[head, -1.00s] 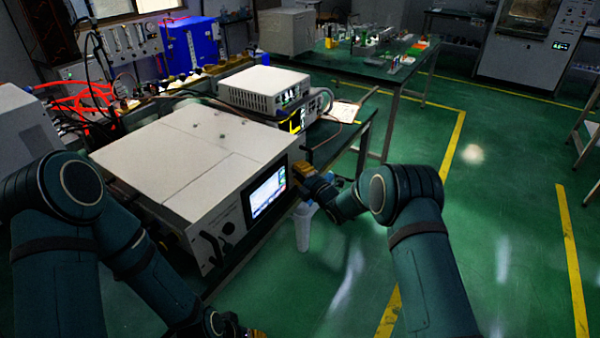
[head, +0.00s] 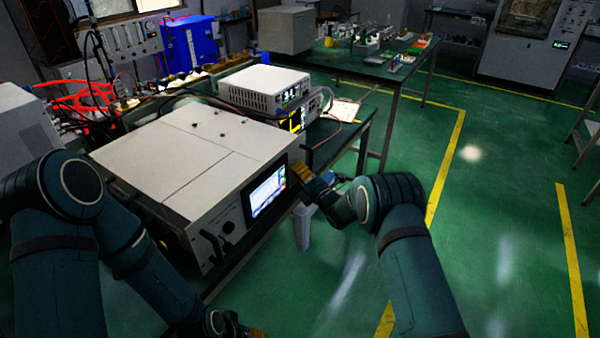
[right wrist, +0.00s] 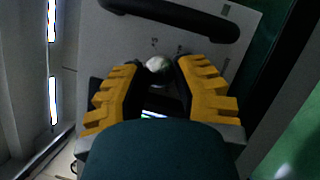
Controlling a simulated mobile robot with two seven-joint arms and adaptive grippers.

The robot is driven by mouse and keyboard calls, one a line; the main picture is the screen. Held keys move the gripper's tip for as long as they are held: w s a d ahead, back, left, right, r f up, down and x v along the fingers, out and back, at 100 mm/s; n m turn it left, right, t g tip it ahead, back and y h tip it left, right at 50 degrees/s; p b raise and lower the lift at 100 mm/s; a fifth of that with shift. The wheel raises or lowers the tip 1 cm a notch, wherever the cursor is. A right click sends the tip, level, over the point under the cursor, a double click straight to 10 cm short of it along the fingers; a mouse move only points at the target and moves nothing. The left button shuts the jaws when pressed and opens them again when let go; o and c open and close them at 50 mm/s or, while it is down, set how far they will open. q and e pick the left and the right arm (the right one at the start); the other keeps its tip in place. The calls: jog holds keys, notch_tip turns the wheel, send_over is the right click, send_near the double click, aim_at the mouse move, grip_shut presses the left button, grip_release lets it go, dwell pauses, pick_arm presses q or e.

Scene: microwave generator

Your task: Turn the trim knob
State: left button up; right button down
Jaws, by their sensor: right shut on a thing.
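The microwave generator is a large pale box (head: 190,150) on the bench, with a lit screen (head: 267,193) on its front panel. My right gripper (head: 302,170) is at the right end of that panel, beside the screen. In the right wrist view, a small pale round knob (right wrist: 158,65) sits between the yellow fingertips of my right gripper (right wrist: 156,76), which is shut on it. In the head view the knob is hidden behind the gripper. My left gripper (head: 240,330) is only partly in view at the bottom edge, and its fingers are unclear.
A black handle (right wrist: 175,15) is on the panel close to the knob in the right wrist view. A smaller instrument (head: 262,88) stands behind the generator. A pale cylindrical thing (head: 302,230) is below my right gripper. The green floor to the right is open.

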jog(key=shift+r, duration=0.15)
jog(key=c, duration=1)
grip_release()
jog(key=shift+o, duration=0.2)
jog(key=v, duration=1.2)
